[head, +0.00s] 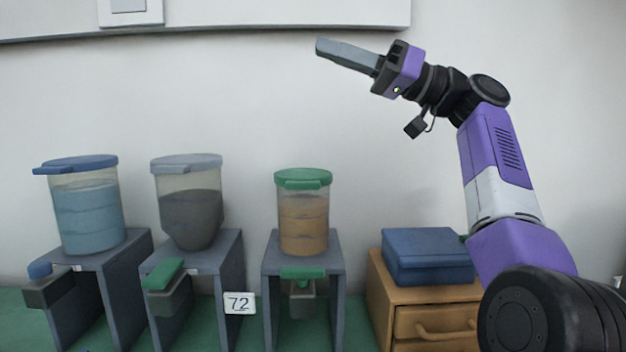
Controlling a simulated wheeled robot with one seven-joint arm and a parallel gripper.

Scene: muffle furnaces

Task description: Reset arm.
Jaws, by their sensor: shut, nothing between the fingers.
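My gripper (347,56) is at the upper middle of the head view, at the end of my raised purple and black arm. Its grey fingers are shut together with nothing between them. They point to the left and slightly up, in front of the bare wall. The gripper is well above the containers and touches nothing that I can see. My arm rises from the lower right corner and bends to the left near the top.
Lidded containers of blue (88,212), dark grey (188,218) and tan (303,222) contents stand on grey stands. A blue box (428,256) sits on a wooden drawer unit (436,320), close to my arm. A "72" card (239,303) stands between stands. A wall panel (250,15) hangs above.

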